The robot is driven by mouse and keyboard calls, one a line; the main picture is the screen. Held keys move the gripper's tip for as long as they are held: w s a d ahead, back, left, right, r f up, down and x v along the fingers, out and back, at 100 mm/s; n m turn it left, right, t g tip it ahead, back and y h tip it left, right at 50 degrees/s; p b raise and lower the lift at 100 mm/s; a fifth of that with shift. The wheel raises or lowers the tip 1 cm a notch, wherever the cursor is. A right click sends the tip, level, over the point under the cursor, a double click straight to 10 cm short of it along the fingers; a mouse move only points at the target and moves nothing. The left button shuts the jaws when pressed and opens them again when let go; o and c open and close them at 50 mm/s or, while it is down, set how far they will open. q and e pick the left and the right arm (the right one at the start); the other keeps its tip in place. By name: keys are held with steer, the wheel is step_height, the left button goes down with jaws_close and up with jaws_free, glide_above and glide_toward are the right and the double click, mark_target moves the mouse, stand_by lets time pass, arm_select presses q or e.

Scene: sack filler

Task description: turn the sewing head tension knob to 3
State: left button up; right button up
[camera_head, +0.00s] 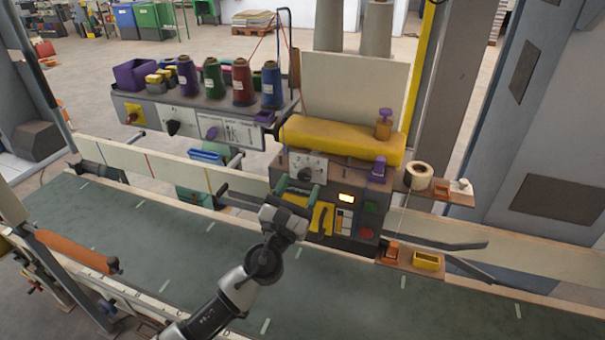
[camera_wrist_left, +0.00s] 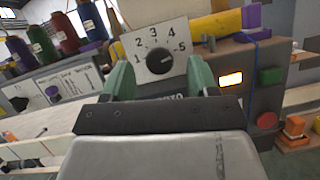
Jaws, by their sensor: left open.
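The sewing head (camera_head: 335,220) is a dark grey box with a yellow top cover. Its pale dial plate (camera_head: 318,163) carries the numbers 1 to 5 and a dark round tension knob (camera_head: 305,174). In the left wrist view the knob (camera_wrist_left: 160,62) sits mid-plate. A small pale mark lies on its upper right, toward 5, but it is too small to be sure of the setting. My left gripper (camera_head: 298,187) is open and empty in front of the dial. Its green fingers (camera_wrist_left: 160,78) stand left and right of the knob, apart from it. My right gripper is not in view.
Right of the dial are a lit display (camera_head: 346,198), a green button (camera_head: 371,207) and a red button (camera_head: 366,234). A thread rack (camera_head: 190,108) with several spools stands at the left. The green conveyor belt (camera_head: 190,235) runs below, bare around my arm.

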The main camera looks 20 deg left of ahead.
arm_select(q)
steer(key=shift+x, duration=1.25)
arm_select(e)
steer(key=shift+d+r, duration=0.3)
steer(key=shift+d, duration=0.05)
arm_select(q)
steer(key=c, duration=0.9)
